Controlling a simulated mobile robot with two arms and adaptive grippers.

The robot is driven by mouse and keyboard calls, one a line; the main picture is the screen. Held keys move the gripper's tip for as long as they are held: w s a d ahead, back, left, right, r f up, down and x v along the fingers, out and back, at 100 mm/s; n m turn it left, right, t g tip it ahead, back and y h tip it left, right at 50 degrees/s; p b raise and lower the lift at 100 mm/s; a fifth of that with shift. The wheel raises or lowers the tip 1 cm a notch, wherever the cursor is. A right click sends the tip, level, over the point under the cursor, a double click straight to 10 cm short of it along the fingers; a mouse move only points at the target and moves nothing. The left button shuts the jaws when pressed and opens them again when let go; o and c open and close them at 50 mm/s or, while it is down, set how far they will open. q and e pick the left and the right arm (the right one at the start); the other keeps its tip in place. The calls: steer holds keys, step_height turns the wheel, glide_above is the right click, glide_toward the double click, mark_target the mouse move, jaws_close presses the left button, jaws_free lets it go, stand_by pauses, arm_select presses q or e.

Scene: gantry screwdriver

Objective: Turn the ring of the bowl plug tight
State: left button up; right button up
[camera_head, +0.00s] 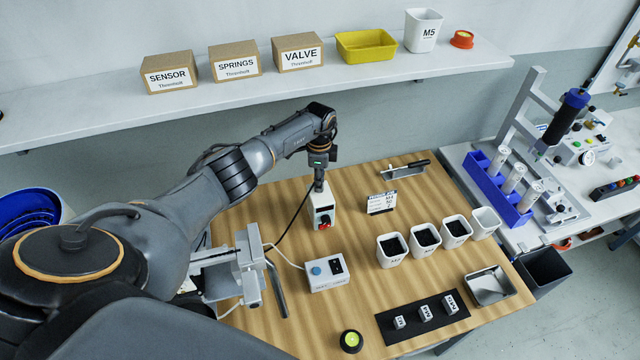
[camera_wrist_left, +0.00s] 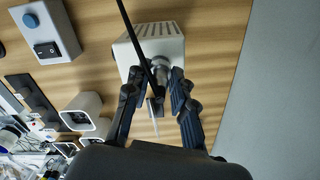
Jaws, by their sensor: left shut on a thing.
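A white box (camera_head: 323,213) with a red knob stands at the back left of the wooden table. In the left wrist view the same box (camera_wrist_left: 160,45) has vent slots, and a grey metal plug with its ring (camera_wrist_left: 161,68) sticks out of it. A black cable (camera_wrist_left: 132,32) passes in front of the plug. My left gripper (camera_head: 319,184) reaches down at the top of the box. In the wrist view its fingers (camera_wrist_left: 155,86) are on both sides of the plug, shut on its ring. The head view hides the plug behind the gripper. My right gripper is out of view.
A small box with a blue button (camera_head: 325,272) stands in front. White bins (camera_head: 391,250) with dark contents stand to the right. A label card (camera_head: 382,203) stands near the white box. A shelf (camera_head: 300,92) with cartons runs behind. The table's back middle is mostly clear.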

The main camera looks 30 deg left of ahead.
arm_select(q)
steer(key=m+b, duration=0.2)
steer(key=m, duration=0.4)
steer(key=shift+a+f, duration=0.1)
steer(key=shift+f, duration=0.05)
steer(key=m+b, duration=0.1)
steer(key=m, duration=0.1)
steer(key=shift+m, duration=0.4)
steer(key=shift+m+b, duration=0.45)
steer(key=shift+m, duration=0.35)
steer(key=m+b, duration=0.2)
steer(key=m, duration=0.2)
steer(key=m+b, duration=0.1)
steer(key=m, duration=0.1)
steer(key=shift+m, duration=0.4)
steer(key=shift+m+b, duration=0.35)
steer(key=shift+m, duration=0.35)
steer(key=m+b, duration=0.2)
steer(key=m, duration=0.1)
steer(key=shift+m, duration=0.4)
steer(key=m+b, duration=0.2)
steer(key=m, duration=0.2)
steer(key=shift+r+m+b, duration=0.2)
steer(key=shift+m+b, duration=0.1)
steer(key=shift+m, duration=0.8)
